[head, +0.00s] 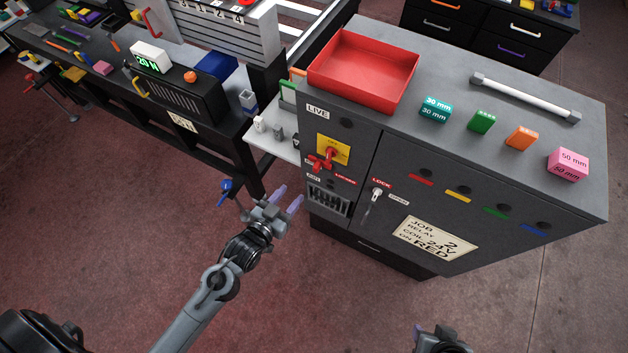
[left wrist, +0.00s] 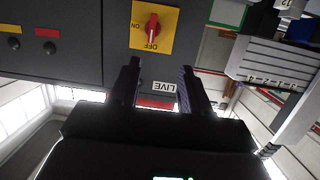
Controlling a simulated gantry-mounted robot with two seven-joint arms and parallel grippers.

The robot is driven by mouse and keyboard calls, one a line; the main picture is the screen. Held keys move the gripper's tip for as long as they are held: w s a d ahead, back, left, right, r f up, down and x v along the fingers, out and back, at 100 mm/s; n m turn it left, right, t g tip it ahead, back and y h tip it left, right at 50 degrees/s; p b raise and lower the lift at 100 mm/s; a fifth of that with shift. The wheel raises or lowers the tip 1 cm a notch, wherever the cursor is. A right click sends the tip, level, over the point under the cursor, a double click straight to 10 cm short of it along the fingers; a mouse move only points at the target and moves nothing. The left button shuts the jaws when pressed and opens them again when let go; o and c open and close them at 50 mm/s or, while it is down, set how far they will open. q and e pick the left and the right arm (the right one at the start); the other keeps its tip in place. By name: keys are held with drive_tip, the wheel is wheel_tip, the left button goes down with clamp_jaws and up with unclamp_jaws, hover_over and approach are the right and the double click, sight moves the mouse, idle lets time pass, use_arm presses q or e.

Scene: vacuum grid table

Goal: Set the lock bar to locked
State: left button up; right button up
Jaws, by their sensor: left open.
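On the grey cabinet's left front, a yellow ON/OFF plate (head: 335,147) carries a red handle (head: 323,160). A small red LOCKED label (head: 345,181) sits just below it. Which part is the lock bar, and its exact setting, I cannot tell. A small metal handle (head: 376,196) stands beside LOCK and OPEN labels, right of the door seam. My left gripper (head: 289,199) is open and empty, apart from the cabinet front, lower left of the plate. The left wrist view shows its parted fingers (left wrist: 160,88) and the red knob (left wrist: 152,27), upside down. My right gripper (head: 441,340) is partly cut off.
The cabinet top holds a red tray (head: 362,72), several coloured blocks and a white bar handle (head: 525,98). A cluttered workbench (head: 180,100) stands at the left. A job card (head: 440,238) is on the cabinet front. The floor before the cabinet is clear.

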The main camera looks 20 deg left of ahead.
sight(315, 172)
use_arm(q)
drive_tip(key=w+a+f+t+b, duration=0.1)
drive_tip(key=w+f+b, duration=0.1)
drive_tip(key=f+b, duration=0.4)
drive_tip(key=w+f+t+b, duration=0.1)
drive_tip(key=w+f+b, duration=0.25)
drive_tip(key=f, duration=0.45)
drive_tip(key=shift+n+t, duration=0.4)
drive_tip(key=w+b, duration=0.1)
drive_tip(key=w, duration=0.3)
drive_tip(key=w+b, duration=0.1)
drive_tip(key=w, duration=0.3)
drive_tip(key=w+f+b, duration=0.1)
drive_tip(key=w, duration=0.3)
drive_tip(key=shift+w+d+f, duration=0.1)
drive_tip(key=shift+d, duration=0.1)
use_arm(e)
wheel_tip(315, 172, down, 16)
use_arm(q)
drive_tip(key=shift+c, duration=0.2)
clamp_jaws()
use_arm(e)
drive_tip(key=shift+d, duration=0.15)
